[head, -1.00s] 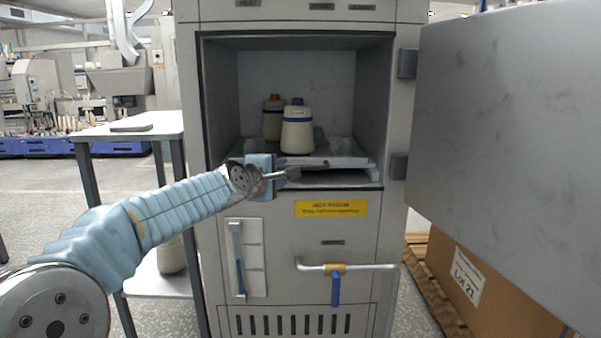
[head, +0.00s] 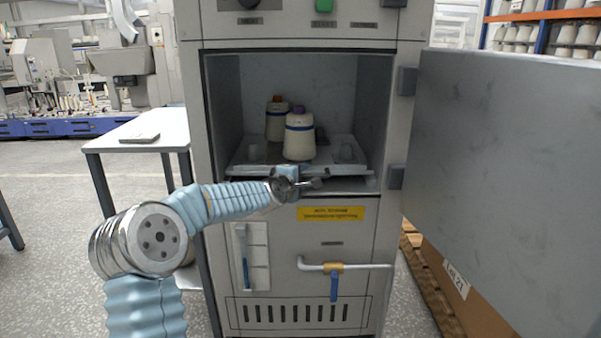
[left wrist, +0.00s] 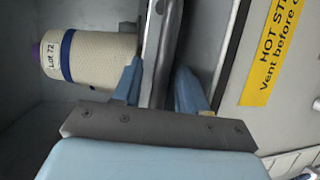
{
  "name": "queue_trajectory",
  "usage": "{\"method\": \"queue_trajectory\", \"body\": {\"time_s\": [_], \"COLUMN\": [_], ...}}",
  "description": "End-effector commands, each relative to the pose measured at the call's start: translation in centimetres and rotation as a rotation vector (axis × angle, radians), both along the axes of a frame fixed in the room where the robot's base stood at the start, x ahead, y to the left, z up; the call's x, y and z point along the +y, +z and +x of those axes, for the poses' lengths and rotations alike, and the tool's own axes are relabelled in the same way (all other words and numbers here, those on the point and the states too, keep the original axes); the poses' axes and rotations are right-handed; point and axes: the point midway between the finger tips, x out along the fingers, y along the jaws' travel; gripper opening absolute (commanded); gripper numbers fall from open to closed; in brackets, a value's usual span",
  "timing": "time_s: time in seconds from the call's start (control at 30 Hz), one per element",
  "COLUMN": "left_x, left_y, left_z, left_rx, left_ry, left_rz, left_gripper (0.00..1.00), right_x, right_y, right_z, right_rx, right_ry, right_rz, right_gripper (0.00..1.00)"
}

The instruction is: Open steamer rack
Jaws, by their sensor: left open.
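The steamer rack (head: 240,169) is a grey metal tray inside the open steamer chamber. Its front edge lies at the chamber mouth. Two cream cones stand on it: a front one with a blue band and purple top (head: 299,137), and a rear one with an orange top (head: 276,121). My left gripper (head: 318,183) is at the rack's front edge. In the left wrist view its open blue fingers (left wrist: 160,88) stand on either side of the rack's metal front edge (left wrist: 164,40); contact is unclear. My right gripper is not in view.
The steamer door (head: 510,170) stands wide open at right. A yellow hot-steam label (head: 333,213) and a pipe with a blue-handled valve (head: 345,266) are below the chamber. A side table (head: 120,140) stands left. A carton (head: 480,290) sits on a pallet below the door.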

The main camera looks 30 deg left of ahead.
Motion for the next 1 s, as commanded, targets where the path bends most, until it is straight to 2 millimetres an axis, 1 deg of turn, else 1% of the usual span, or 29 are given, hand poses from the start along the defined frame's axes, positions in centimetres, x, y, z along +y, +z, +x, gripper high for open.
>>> {"method": "queue_trajectory", "body": {"time_s": [0.13,0.17,0.4,0.43,0.77,0.87,1.0], "left_x": [0.0,0.0,0.0,0.0,-0.1,-0.3,-1.0], "left_y": [0.0,0.0,0.0,0.0,-0.1,-0.2,-0.4], "left_z": [0.0,0.0,0.0,0.0,-0.1,-0.5,-1.7], "left_rx": [0.0,0.0,0.0,0.0,0.001,0.001,0.0], "left_ry": [0.0,0.0,0.0,0.0,0.0,-0.001,0.0], "left_rz": [0.0,0.0,0.0,0.0,0.0,0.001,0.002], "left_gripper": [0.42,0.41,0.04,0.0,0.0,0.0,0.0], "right_x": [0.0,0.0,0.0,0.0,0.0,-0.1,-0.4], "right_y": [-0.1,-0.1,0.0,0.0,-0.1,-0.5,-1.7], "right_z": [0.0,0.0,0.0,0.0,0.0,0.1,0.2], "right_rx": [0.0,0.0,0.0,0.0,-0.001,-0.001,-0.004], "right_ry": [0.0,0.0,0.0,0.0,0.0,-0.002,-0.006], "right_rz": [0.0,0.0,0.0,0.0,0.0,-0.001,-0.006], "right_gripper": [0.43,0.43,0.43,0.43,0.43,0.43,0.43]}}
